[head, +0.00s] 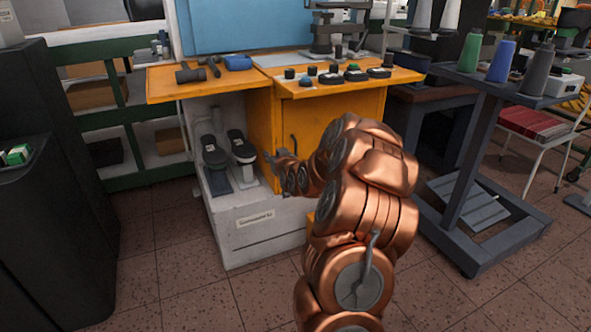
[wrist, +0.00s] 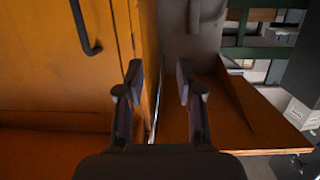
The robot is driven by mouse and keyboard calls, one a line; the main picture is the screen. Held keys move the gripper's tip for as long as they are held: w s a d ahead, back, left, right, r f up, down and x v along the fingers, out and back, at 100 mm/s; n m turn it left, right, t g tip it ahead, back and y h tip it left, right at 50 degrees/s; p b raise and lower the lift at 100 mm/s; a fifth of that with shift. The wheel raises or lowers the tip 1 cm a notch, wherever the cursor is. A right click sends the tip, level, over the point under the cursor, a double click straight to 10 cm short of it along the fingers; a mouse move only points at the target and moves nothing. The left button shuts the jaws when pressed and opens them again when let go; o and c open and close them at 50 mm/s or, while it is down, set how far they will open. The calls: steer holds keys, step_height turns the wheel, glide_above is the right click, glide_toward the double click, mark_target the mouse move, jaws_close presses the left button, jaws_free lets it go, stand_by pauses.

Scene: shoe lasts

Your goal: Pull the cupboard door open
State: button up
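The orange cupboard door (head: 345,105) is on the front of the machine bench, and it looks shut. Its dark, bent bar handle (head: 293,143) is near the door's left edge, partly close behind my arm. In the wrist view the door (wrist: 60,75) fills the left side, with the handle (wrist: 85,28) at upper left, left of a vertical seam. My gripper (head: 270,159) is at the cupboard's left front edge, left of and slightly below the handle. In the wrist view my gripper (wrist: 160,82) is open, its fingers apart and empty, to the right of the handle and not around it.
An orange shelf (head: 200,83) with tools juts out at left above a white base (head: 255,225) carrying dark pedals (head: 240,148). A dark stand (head: 470,150) with thread cones is on the right. A black cabinet (head: 50,190) is at left. Tiled floor lies clear between.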

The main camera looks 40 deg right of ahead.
mark_target(296, 153)
steer(key=s+d+f+m+t+h+b, duration=0.1)
steer(key=s+d+f+h+b, duration=0.25)
steer(key=d+f, duration=0.4)
steer(key=shift+s+d+r+b+x, duration=0.15)
steer(key=shift+r+b+x, duration=0.25)
steer(key=shift+x, duration=1.15)
steer(key=shift+d+r+b+x, duration=0.2)
steer(key=shift+b+x, duration=0.4)
steer(key=shift+x, duration=0.9)
steer(key=shift+s+d+r+b+x, duration=0.1)
steer(key=shift+r+b+x, duration=0.3)
steer(key=shift+x, duration=1.15)
steer(key=shift+f, duration=0.1)
jaws_close()
